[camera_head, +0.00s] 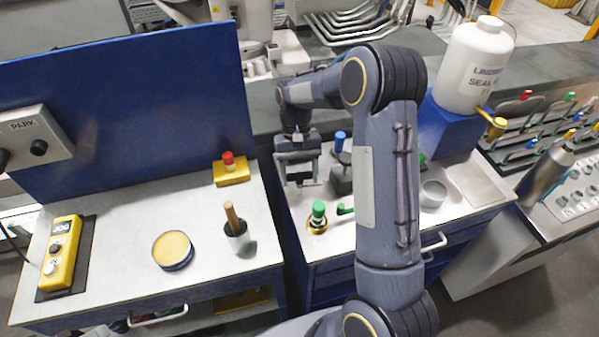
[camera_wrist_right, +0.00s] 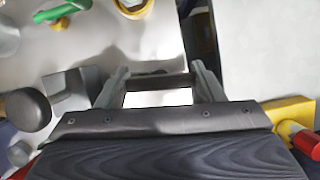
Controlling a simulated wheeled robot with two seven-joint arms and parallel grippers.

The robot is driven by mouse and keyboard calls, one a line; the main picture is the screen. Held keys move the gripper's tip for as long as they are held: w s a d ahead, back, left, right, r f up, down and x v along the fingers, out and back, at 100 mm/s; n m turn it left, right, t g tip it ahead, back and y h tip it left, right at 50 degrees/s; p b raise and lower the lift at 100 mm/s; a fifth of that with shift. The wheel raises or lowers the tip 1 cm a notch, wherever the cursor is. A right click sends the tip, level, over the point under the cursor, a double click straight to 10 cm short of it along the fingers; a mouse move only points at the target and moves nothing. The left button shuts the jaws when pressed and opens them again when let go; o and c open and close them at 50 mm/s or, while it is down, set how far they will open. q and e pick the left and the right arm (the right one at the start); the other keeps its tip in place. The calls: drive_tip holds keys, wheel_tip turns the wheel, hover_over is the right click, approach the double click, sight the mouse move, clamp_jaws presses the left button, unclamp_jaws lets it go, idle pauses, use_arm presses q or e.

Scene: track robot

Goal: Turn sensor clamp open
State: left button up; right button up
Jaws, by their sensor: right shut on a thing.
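My right gripper (camera_head: 299,182) hangs over the left edge of the middle bench. In the right wrist view its fingers (camera_wrist_right: 160,84) stand wide apart with a dark bar (camera_wrist_right: 161,83) spanning between them, and they are shut on it. A dark grey block (camera_head: 341,181) stands on the bench just right of the gripper. In the right wrist view the block (camera_wrist_right: 72,88) has a round dark knob (camera_wrist_right: 28,109) beside it. I cannot tell for sure which piece is the sensor clamp. My left gripper is not in view.
A green-topped valve (camera_head: 318,212), a blue-topped part (camera_head: 339,142) and a metal cup (camera_head: 433,192) stand close by. A yellow block with a red button (camera_head: 230,169) is on the left bench. A white bottle (camera_head: 474,64) stands on a blue box. A gap separates the benches.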

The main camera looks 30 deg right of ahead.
drive_tip(key=shift+n, duration=0.7)
drive_tip(key=shift+h, duration=0.3)
drive_tip(key=o, duration=1)
drive_tip(key=shift+w+r, duration=0.1)
drive_tip(key=b+v, duration=0.1)
drive_tip(key=v, duration=0.6)
drive_tip(key=shift+w+r, duration=0.15)
drive_tip(key=shift+r, duration=0.15)
